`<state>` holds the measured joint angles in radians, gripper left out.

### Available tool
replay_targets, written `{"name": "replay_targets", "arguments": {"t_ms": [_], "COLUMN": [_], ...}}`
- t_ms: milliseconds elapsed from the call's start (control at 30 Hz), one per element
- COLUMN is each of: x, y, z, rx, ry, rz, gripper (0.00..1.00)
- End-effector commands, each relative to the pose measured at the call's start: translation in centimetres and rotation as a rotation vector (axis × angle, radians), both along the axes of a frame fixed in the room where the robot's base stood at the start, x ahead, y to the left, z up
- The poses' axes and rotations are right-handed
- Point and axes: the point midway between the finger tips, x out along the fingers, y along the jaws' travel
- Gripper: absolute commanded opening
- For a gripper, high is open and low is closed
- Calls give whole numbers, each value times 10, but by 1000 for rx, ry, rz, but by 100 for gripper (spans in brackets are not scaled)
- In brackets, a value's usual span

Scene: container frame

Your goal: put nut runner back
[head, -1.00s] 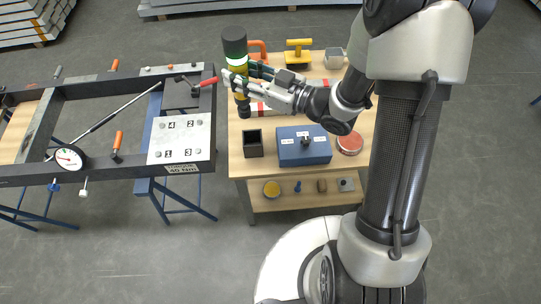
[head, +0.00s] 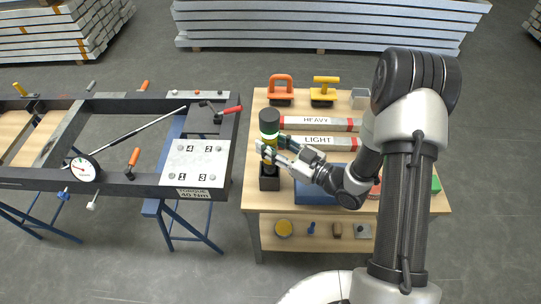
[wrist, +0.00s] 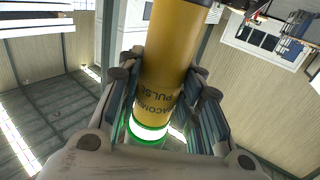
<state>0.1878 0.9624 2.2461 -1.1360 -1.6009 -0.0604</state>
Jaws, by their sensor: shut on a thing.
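The nut runner (head: 269,122) is an upright tool with a black top, a glowing green ring and a yellow body. My gripper (head: 268,152) is shut around its yellow body. In the wrist view, my gripper (wrist: 160,100) has its pads on both sides of the yellow nut runner (wrist: 168,60), which bears dark lettering. The square black holder (head: 269,184) stands at the bench's front left, directly below the tool. The tool's dark lower end meets the holder's top in the head view. Whether it is inside or just above, I cannot tell.
The wooden bench (head: 258,110) carries an orange-handled tool (head: 281,90), a yellow-handled tool (head: 324,92), bars labelled HEAVY (head: 320,123) and LIGHT (head: 318,141), and a blue box (head: 315,192) close right of the holder. The dark frame (head: 232,160) stands close left.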

Motion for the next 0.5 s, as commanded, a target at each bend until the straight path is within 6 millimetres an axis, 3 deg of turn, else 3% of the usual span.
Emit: {"name": "replay_targets", "arguments": {"t_ms": [167,400,500], "x": [0,0,1], "y": [0,0,0], "z": [-9,-42,-43], "rx": [3,3,2], "ry": [-5,-3,-5], "rz": [0,0,0], "gripper": [0,0,0]}}
